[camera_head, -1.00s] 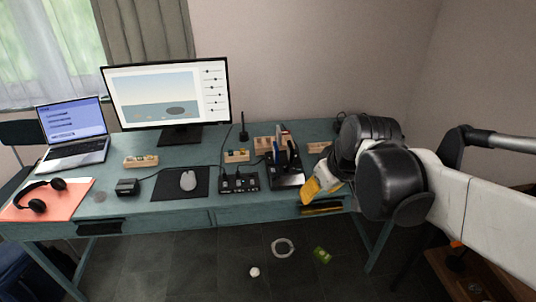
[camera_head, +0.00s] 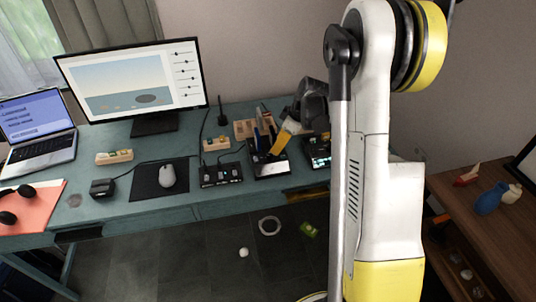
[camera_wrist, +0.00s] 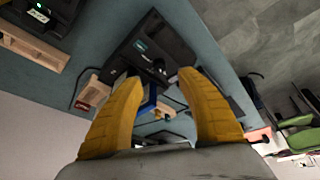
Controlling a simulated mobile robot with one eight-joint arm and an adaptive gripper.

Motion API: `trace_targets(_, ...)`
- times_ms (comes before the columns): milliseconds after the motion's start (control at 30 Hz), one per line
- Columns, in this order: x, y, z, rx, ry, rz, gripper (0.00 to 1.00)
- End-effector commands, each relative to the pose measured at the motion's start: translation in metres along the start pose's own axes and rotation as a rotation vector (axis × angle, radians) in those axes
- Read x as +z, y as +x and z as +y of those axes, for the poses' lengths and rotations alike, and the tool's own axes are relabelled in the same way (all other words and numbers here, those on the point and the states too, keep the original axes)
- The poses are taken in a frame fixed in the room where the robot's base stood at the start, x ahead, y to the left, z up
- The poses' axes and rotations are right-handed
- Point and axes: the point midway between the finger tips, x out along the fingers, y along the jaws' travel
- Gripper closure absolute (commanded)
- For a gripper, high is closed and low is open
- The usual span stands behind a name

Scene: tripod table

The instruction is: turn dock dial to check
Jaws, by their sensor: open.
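A black dock (camera_head: 270,168) with upright items in its slots stands at the right part of the teal desk (camera_head: 160,213). A black box with a small teal label and small round parts (camera_wrist: 155,45) lies ahead of my fingers in the wrist view; it appears to be this dock. I cannot make out the dial or its setting. My gripper (camera_head: 284,138) is above the right side of the dock, its yellow fingers pointing down. In the wrist view my gripper (camera_wrist: 158,75) has its fingers wide apart, with a blue upright item (camera_wrist: 150,98) seen between them.
A black switch box (camera_head: 222,175) stands left of the dock, and a device with a lit screen (camera_head: 318,153) stands right. Wooden blocks (camera_head: 244,129) are behind. A mouse (camera_head: 167,176), monitor (camera_head: 130,85) and laptop (camera_head: 37,130) are further left. A brown shelf (camera_head: 470,215) is at right.

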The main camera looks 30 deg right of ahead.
Motion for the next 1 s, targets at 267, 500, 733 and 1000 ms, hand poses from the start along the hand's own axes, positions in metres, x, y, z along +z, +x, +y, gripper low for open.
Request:
trace_targets(267, 0.001, 0.058, 0.000, 0.000, 0.000, 0.000, 0.55)
trace_targets(500, 0.000, 0.076, 0.000, 0.000, 0.000, 0.000, 0.55)
trace_targets(733, -0.001, 0.076, 0.000, 0.000, 0.000, 0.000, 0.55)
trace_targets(1000, -0.001, 0.076, 0.000, 0.000, 0.000, 0.000, 1.00)
